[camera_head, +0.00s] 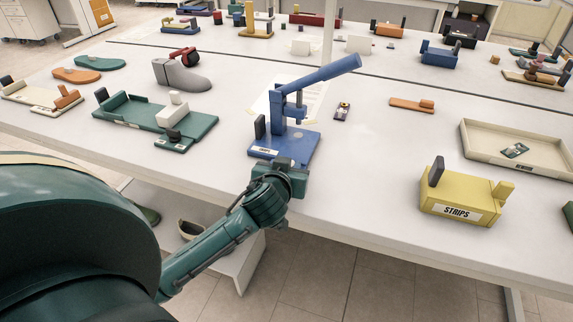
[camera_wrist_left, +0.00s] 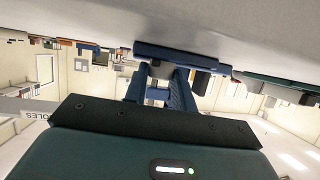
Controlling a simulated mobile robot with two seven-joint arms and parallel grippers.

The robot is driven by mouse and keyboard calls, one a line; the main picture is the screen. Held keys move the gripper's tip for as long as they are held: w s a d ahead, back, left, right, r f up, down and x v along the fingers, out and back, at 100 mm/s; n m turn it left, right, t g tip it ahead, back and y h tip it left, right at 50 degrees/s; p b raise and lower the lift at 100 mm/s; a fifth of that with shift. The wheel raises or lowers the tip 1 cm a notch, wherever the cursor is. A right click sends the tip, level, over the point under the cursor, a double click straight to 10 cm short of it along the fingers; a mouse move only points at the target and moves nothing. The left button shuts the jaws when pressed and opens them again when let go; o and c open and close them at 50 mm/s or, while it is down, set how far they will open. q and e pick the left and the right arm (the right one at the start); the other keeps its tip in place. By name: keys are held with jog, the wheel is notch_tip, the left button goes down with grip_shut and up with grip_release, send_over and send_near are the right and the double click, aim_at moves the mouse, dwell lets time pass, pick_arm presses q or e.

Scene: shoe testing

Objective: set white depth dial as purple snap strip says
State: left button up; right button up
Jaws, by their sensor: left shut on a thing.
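A blue lever press (camera_head: 300,95) stands at the table's front edge with its long handle raised to the right. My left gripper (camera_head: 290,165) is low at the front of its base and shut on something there. The gripper hides what it holds, so I cannot tell whether that is the white depth dial. In the left wrist view a blue part of the press (camera_wrist_left: 185,55) lies just beyond the gripper. A small dark purple piece (camera_head: 342,110), possibly the snap strip, lies right of the press; its marking is too small to read. My right gripper is not in view.
A yellow box labelled STRIPS (camera_head: 458,196) and a cream tray (camera_head: 520,147) stand to the right. A green fixture (camera_head: 150,115) and a grey shoe form (camera_head: 182,75) are to the left. The tabletop between press and yellow box is mostly clear.

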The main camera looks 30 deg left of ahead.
pick_arm(q)
jog(key=shift+d+n+g+y, duration=0.15)
jog(key=shift+n+g+y, duration=0.25)
jog(key=shift+n+y, duration=0.45)
jog(key=shift+w+n+y, duration=0.1)
jog(key=shift+n+y, duration=0.15)
jog(key=shift+y, duration=0.2)
jog(key=o, duration=1)
jog(key=shift+g, duration=0.3)
